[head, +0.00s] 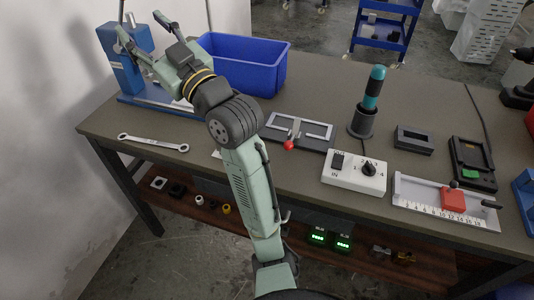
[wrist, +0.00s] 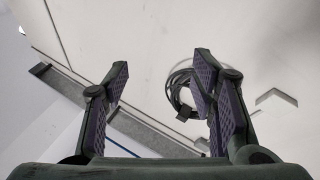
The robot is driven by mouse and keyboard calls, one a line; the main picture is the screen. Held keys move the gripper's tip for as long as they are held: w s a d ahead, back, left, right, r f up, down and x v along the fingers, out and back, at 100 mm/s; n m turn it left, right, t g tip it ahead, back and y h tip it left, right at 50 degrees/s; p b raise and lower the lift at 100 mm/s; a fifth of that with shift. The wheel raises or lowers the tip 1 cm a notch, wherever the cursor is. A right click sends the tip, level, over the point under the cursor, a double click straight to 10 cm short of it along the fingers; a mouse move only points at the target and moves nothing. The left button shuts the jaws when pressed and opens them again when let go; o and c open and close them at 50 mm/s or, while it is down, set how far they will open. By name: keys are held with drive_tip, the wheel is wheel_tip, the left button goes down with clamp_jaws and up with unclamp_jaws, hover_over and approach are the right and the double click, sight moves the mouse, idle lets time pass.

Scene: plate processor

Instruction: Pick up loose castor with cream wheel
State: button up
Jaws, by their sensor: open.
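My gripper (head: 141,24) is open and empty at the upper left of the head view, raised over the far left end of the workbench. In the wrist view its two fingers (wrist: 161,68) stand wide apart with nothing between them. I cannot clearly make out a castor with a cream wheel.
The workbench (head: 330,85) carries a blue bin (head: 245,67), a blue press (head: 126,52), a wrench (head: 152,143), a switch box (head: 353,176), a teal-handled tool (head: 372,92) and a ruler fixture (head: 430,207). The lower shelf (head: 300,245) holds several small parts beneath the bench's front edge.

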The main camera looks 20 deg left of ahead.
drive_tip(key=w+d+f+m+g+h+p, duration=0.15)
drive_tip(key=w+d+f+h, duration=0.35)
drive_tip(key=w+d+f, duration=0.55)
drive_tip(key=s+d+f+n+g, duration=0.1)
drive_tip(key=s+d+f+g, duration=0.1)
drive_tip(key=d+f, duration=0.2)
drive_tip(key=s+d+f+n+g+h+p, duration=0.1)
drive_tip(key=s+d+f+g, duration=0.1)
drive_tip(key=d+f, duration=0.2)
drive_tip(key=s+d+f+n+g, duration=0.1)
drive_tip(key=s+d+f+g, duration=0.1)
drive_tip(key=d, duration=0.6)
drive_tip(key=shift+s+d+f+g+h+p, duration=0.15)
drive_tip(key=shift+d+f+g+h+p, duration=0.1)
drive_tip(key=shift+f, duration=0.45)
drive_tip(key=shift+s+d+f+g+h+p, duration=0.1)
drive_tip(key=shift+f+g+h, duration=0.1)
drive_tip(key=shift+f, duration=0.5)
drive_tip(key=b+x, duration=0.1)
drive_tip(key=x, duration=0.3)
drive_tip(key=shift+a+f, duration=0.25)
drive_tip(key=shift+a, duration=0.1)
drive_tip(key=x, duration=0.3)
drive_tip(key=b+x, duration=0.1)
drive_tip(key=x, duration=0.1)
drive_tip(key=shift+w+a+b, duration=0.2)
drive_tip(key=shift+a+b, duration=0.1)
drive_tip(key=shift+a, duration=0.15)
drive_tip(key=shift+r, duration=0.1)
clamp_jaws()
